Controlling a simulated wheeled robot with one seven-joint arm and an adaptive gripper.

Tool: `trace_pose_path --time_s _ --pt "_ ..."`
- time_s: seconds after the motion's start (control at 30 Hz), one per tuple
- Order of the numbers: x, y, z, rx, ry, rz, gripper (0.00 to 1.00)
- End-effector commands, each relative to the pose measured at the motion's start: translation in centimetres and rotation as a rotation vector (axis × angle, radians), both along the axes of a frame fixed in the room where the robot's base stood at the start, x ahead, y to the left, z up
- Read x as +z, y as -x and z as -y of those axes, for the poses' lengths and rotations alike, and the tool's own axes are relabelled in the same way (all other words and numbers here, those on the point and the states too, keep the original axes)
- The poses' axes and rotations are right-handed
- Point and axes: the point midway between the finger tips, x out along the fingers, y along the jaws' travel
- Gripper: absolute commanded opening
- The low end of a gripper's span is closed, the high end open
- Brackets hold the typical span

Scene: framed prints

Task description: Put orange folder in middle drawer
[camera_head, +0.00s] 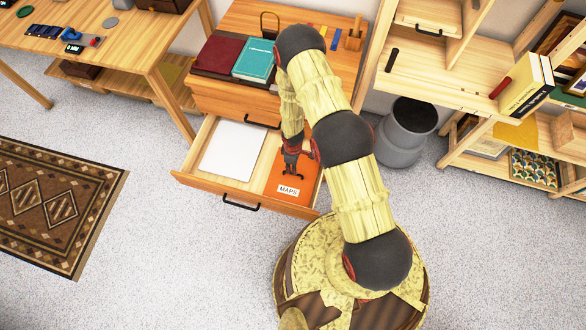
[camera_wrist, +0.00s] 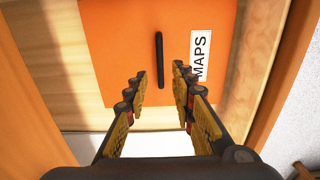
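The orange folder (camera_head: 288,182), labelled MAPS, lies in the right part of an open drawer (camera_head: 262,200) of the wooden cabinet. In the wrist view the folder (camera_wrist: 115,50) shows a thin black raised strip (camera_wrist: 159,60) and its white label. My gripper (camera_head: 291,168) is over the folder, pointing down, and hides part of it. In the wrist view my gripper (camera_wrist: 160,76) is open, its two fingers apart on either side of the strip's line, with nothing between them. I cannot tell whether the fingertips touch the folder. Any drawer below the open one is hidden.
White paper (camera_head: 232,150) lies in the drawer's left part. The closed drawer (camera_head: 225,103) above has a black handle. A teal book (camera_head: 256,59) and a dark red book (camera_head: 220,54) lie on the cabinet top. A grey bin (camera_head: 402,145) stands to the right; a rug (camera_head: 50,205) lies left.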

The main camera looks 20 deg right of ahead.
Motion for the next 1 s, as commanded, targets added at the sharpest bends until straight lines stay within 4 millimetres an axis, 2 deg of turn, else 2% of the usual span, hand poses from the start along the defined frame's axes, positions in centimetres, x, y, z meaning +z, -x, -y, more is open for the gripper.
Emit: trace_pose_path --time_s 0.03,0.1,0.37,0.47,0.53,0.67,0.8,1.0 --pt "1.4 0.1 0.0 0.0 0.0 -0.001 0.25" --pt "2.4 0.1 0.0 0.0 0.0 -0.002 0.25" --pt "4.2 0.1 0.0 0.0 0.0 -0.001 0.25" --pt "5.3 -0.6 0.1 -0.009 0.004 0.008 0.25" --pt "7.2 -1.6 0.3 -0.026 0.012 0.023 0.25" --pt "13.0 -4.2 1.0 -0.085 0.034 0.064 0.25" --pt "20.6 -6.1 1.7 -0.167 0.055 0.112 0.25" --pt "31.1 -7.0 2.4 -0.286 0.068 0.178 0.25"
